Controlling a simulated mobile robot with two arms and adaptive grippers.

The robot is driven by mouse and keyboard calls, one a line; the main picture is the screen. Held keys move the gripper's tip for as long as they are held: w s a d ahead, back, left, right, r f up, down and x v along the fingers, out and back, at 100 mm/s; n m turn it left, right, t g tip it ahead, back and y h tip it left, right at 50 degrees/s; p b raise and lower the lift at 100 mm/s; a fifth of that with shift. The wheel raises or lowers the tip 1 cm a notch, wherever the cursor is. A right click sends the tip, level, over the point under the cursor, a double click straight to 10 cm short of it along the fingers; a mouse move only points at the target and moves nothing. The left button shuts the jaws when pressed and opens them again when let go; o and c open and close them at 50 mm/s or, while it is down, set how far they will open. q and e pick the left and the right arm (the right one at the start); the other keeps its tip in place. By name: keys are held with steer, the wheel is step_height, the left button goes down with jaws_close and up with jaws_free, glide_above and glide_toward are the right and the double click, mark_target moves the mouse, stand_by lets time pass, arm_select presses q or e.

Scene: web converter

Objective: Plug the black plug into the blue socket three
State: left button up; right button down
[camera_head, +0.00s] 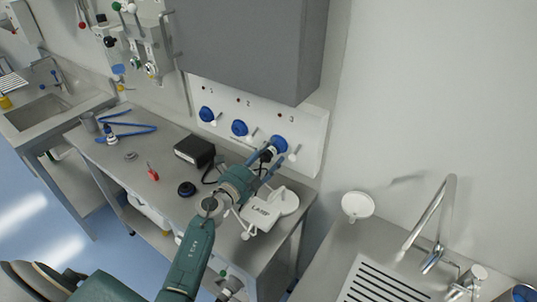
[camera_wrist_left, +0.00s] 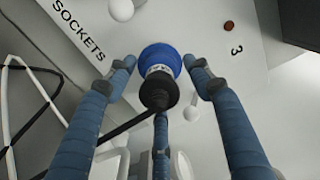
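The blue socket three (camera_head: 280,143) is the rightmost of three on the white wall panel. In the left wrist view the blue socket (camera_wrist_left: 160,56) sits beside the printed "3". The black plug (camera_wrist_left: 158,92) is at its face, with a pale collar between them and a black cable running off lower left. I cannot tell how deep it sits. My left gripper (camera_head: 268,160) is in front of the socket; in the wrist view its blue fingers (camera_wrist_left: 158,68) are spread around the plug with gaps visible at the sides. My right gripper is not seen.
Blue sockets one (camera_head: 206,114) and two (camera_head: 239,128) are to the left. A black box (camera_head: 194,151), a black round piece (camera_head: 187,189) and a white device (camera_head: 262,215) stand on the grey bench (camera_head: 150,184). A grey cabinet (camera_head: 250,45) hangs above the panel.

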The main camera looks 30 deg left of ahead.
arm_select(q)
steer(key=shift+s, duration=0.15)
steer(key=s+a, duration=0.1)
steer(key=s, duration=1)
steer(key=shift+s+a, duration=0.25)
steer(key=shift+s, duration=0.1)
